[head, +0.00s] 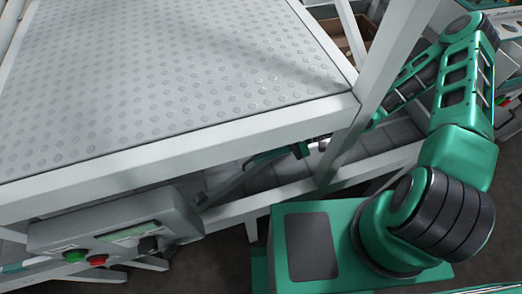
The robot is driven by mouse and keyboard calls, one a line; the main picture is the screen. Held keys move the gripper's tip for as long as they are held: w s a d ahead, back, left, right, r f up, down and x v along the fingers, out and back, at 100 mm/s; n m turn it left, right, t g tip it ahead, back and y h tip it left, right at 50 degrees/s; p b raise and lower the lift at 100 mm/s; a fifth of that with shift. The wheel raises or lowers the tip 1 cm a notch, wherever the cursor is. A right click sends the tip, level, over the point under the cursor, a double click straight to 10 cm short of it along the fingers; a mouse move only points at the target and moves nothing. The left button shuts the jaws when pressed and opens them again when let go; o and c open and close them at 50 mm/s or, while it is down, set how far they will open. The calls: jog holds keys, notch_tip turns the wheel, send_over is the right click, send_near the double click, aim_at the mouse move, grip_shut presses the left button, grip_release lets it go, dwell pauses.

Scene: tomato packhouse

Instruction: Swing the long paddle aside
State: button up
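I cannot make out the long paddle for sure. A thin grey slanting bar (236,183) shows in the gap under the white table's front edge, and I cannot tell whether it is the paddle. My arm rises at the right, bends at the top and runs down and left behind a white post. A small green and dark part, seemingly my gripper (302,149), shows under the table's edge near its right corner. It is too small and too covered to tell whether its fingers are open or hold anything.
The white table (180,143) with a dimpled top fills the upper left; its top is bare. A grey control box (115,228) with green and red buttons hangs below its front edge. A white post (385,75) stands between table and arm. A brown carton (335,38) is behind.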

jog(key=shift+d, duration=0.1)
jog(key=v, duration=1)
jog(key=shift+w+d, duration=0.2)
jog(key=shift+d, duration=0.1)
